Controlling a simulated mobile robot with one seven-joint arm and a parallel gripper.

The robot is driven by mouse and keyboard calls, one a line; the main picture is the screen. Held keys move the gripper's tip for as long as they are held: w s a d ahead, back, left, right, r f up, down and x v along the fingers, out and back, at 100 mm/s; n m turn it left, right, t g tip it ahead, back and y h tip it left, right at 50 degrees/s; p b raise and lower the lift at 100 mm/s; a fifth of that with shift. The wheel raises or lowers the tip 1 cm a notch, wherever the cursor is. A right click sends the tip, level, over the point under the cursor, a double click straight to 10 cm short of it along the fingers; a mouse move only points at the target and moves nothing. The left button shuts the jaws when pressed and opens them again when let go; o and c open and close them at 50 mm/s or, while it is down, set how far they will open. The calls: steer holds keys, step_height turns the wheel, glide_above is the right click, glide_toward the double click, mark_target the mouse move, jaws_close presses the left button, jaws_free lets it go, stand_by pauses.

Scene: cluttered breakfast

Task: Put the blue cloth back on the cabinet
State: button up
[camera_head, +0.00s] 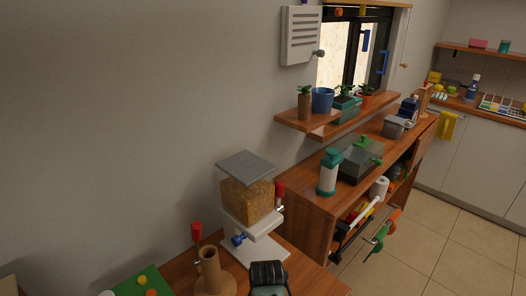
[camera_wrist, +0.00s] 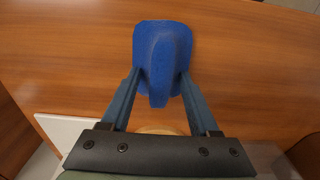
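The blue cloth (camera_wrist: 162,50) is in the upper middle of the wrist view, with a raised fold running down its centre. My gripper (camera_wrist: 160,82) has one finger on each side of that fold and looks shut on it. In the head view my gripper (camera_head: 268,276) is at the bottom edge, over the near wooden surface, and the cloth is hidden there. A wooden cabinet (camera_head: 309,212) with open shelves and a drawer stands to the right along the wall. I cannot tell whether the cloth touches the wood below it.
A cereal dispenser (camera_head: 247,202) stands just behind my gripper, with a brown bottle-shaped stand (camera_head: 209,270) to the left. A plant shelf (camera_head: 330,127) hangs above. Tiled floor (camera_head: 445,235) is open at right.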

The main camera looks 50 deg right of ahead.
step_height(320, 180, up, 12)
steer(key=p, duration=0.1)
steer(key=w+a+r+t+h, duration=0.3)
steer(key=w+r+t+h, duration=0.35)
steer(key=w+r, duration=0.9)
steer(key=w+a+r+t, duration=0.1)
steer(key=a+r+t, duration=0.15)
steer(key=r, duration=0.25)
steer(key=w+a+r+t+y, duration=0.1)
steer(key=a+r+t, duration=0.15)
steer(key=r, duration=0.35)
steer(key=w+a+r+t, duration=0.1)
steer(key=a+r+t, duration=0.15)
steer(key=r, duration=0.25)
steer(key=s+a+r+t, duration=0.1)
steer(key=a+r+t, duration=0.25)
steer(key=r, duration=0.35)
steer(key=s+a+r+t, duration=0.2)
steer(key=a+r, duration=0.3)
steer(key=r, duration=0.2)
steer(key=s+a+r+n+t+y, duration=0.1)
steer(key=s+a+r+t+y, duration=0.4)
steer(key=s+a+r, duration=0.6)
step_height(320, 180, up, 4)
steer(key=shift+s+f+t, duration=0.2)
steer(key=shift+s+t, duration=0.75)
steer(key=shift+t, duration=0.3)
